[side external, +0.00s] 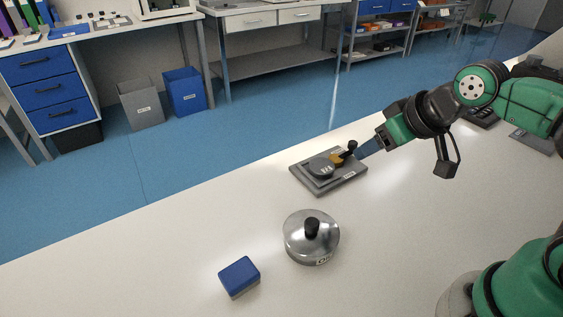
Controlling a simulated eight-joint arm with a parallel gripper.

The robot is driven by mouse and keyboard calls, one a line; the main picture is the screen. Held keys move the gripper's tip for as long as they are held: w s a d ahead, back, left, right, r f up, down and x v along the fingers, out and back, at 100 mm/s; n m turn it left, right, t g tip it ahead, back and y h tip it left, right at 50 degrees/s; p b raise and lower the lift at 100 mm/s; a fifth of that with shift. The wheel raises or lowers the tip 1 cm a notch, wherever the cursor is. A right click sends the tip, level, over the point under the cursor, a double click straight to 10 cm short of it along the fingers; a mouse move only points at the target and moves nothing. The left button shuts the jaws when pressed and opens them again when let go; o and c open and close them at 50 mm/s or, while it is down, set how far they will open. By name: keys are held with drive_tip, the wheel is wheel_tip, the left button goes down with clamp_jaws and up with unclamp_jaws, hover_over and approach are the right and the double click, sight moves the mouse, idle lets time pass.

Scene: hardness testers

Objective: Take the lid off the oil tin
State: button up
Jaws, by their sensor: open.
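The oil tin (318,261) is a low, round, shiny metal tin standing upright on the white table, with a small label on its front. Its metal lid (297,232) sits on top and has a black knob (312,228) in the middle. My gripper (366,149) is up and to the right of the tin, well apart from it, beside the black-knobbed handle of a grey plate device. It is open; its fingertips are small and hard to make out here. I cannot tell whether it touches that handle.
The grey plate device (301,177), with a round dark piece and an orange part, lies behind the tin. A blue block (239,274) lies to the tin's front left. The white table (130,270) is clear at left. Benches and bins stand beyond its far edge.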

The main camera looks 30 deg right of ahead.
drive_tip(key=shift+o, duration=1.2)
drive_tip(key=n+g+y, duration=0.4)
drive_tip(key=n+g, duration=0.1)
drive_tip(key=n, duration=0.7)
hover_over(313, 222)
drive_tip(key=d, duration=0.3)
drive_tip(key=f, duration=0.4)
drive_tip(key=shift+s+a+f, duration=0.1)
drive_tip(key=shift+s+a, duration=0.05)
drive_tip(key=shift+s, duration=0.25)
drive_tip(key=shift+a+f+n, duration=0.15)
drive_tip(key=shift+a+n, duration=0.1)
drive_tip(key=shift+n, duration=0.25)
drive_tip(key=shift+x, duration=2.75)
